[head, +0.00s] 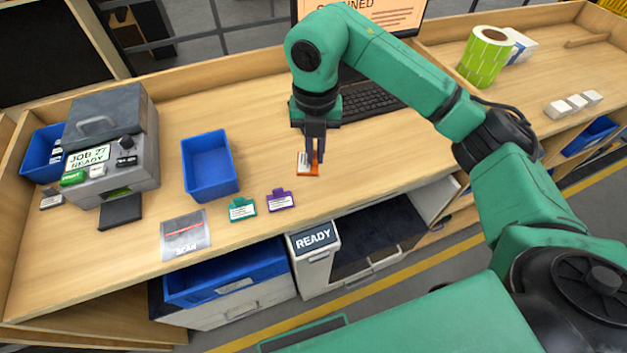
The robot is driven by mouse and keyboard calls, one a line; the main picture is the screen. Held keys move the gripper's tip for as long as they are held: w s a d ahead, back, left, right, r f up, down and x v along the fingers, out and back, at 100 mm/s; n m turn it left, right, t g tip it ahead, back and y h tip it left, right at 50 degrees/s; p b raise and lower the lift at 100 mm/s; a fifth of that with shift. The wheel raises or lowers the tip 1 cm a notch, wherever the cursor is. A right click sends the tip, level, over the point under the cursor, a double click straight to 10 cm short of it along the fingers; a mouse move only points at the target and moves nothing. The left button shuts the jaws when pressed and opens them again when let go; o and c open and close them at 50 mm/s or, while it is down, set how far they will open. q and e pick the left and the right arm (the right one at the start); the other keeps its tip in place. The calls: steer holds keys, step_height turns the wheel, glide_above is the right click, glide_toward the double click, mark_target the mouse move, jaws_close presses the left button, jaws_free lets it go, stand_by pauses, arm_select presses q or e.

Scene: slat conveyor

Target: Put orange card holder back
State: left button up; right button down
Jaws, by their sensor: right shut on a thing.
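The orange card holder (308,169), with a white card face, is at the middle of the wooden desk, right of the purple holder. My right gripper (314,156) points down over it and is shut on its upper part. Whether the holder touches the desk or is just above it I cannot tell. A teal card holder (242,209) and a purple card holder (280,200) lie on the desk to the left. My left gripper is not in view.
An empty-looking blue bin (210,166) stands left of the holders. A scan pad (185,235) lies near the front edge. A grey printer (112,145) stands at left, a keyboard (370,103) behind my right arm. A green label roll (485,57) is far right.

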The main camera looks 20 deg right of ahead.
step_height(320, 180, down, 10)
steer(key=p, duration=0.3)
steer(key=shift+f, duration=0.15)
steer(key=shift+w+f, duration=0.15)
steer(key=shift+f, duration=0.1)
steer(key=c, duration=1)
jaws_free()
steer(key=shift+o, duration=0.2)
